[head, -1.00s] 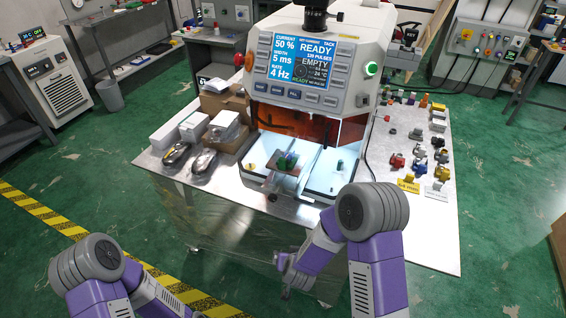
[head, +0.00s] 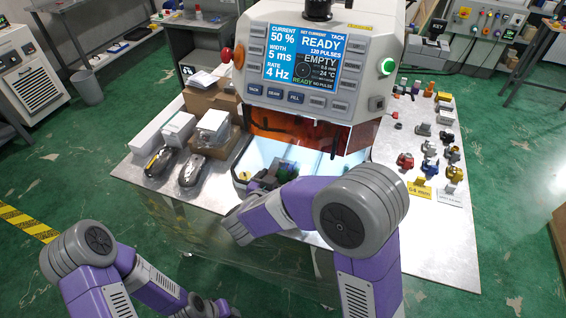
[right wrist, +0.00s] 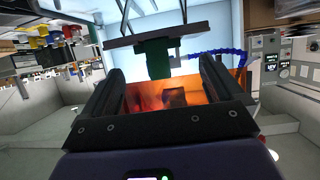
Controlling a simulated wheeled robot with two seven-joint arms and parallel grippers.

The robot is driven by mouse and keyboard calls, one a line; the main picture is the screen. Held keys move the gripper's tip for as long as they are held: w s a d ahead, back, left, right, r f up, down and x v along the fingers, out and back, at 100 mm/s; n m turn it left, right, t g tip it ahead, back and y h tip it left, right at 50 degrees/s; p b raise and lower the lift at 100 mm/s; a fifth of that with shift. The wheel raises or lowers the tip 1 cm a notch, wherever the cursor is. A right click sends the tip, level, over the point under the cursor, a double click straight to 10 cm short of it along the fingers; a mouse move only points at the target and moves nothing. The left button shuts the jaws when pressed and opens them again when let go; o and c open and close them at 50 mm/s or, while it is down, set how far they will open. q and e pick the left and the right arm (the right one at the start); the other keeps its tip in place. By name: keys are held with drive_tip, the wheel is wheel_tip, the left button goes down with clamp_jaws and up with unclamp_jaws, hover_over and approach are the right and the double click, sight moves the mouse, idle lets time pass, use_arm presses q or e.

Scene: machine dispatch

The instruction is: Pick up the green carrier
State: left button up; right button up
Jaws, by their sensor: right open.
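The green carrier (head: 288,166) sits in the lit bay at the front of the welding machine, partly hidden by my right arm. In the right wrist view the green carrier (right wrist: 154,58) shows ahead of the right gripper (right wrist: 160,72), roughly midway between its spread fingers, against a dark flat plate. My right gripper (head: 262,182) is open and empty, just in front of the carrier in the head view. I cannot tell whether the fingertips reach around it. My left gripper (head: 212,306) is low at the bottom edge, and its jaws are not clear.
The welding machine (head: 318,62) stands over the bay, with an orange shield (head: 290,128) above the opening. Cardboard boxes (head: 212,98) and two packaged tools (head: 190,168) lie to the left. Several coloured parts (head: 430,168) stand on the right of the metal table (head: 425,240).

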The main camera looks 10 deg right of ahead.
sight(284, 172)
drive_tip(key=shift+w+d+f, duration=0.3)
drive_tip(key=shift+w+d, duration=0.05)
drive_tip(key=shift+w, duration=0.05)
drive_tip(key=shift+w+d, duration=0.1)
drive_tip(key=shift+d, duration=0.15)
drive_tip(key=x, duration=0.1)
drive_tip(key=b+x, duration=0.1)
drive_tip(key=x, duration=0.2)
drive_tip(key=shift+w+d+r+b, duration=0.15)
drive_tip(key=shift+w+r+b, duration=0.05)
drive_tip(key=shift+w+b, duration=0.2)
drive_tip(key=c, duration=1.2)
drive_tip(key=shift+r, duration=0.1)
drive_tip(key=shift+c, duration=0.2)
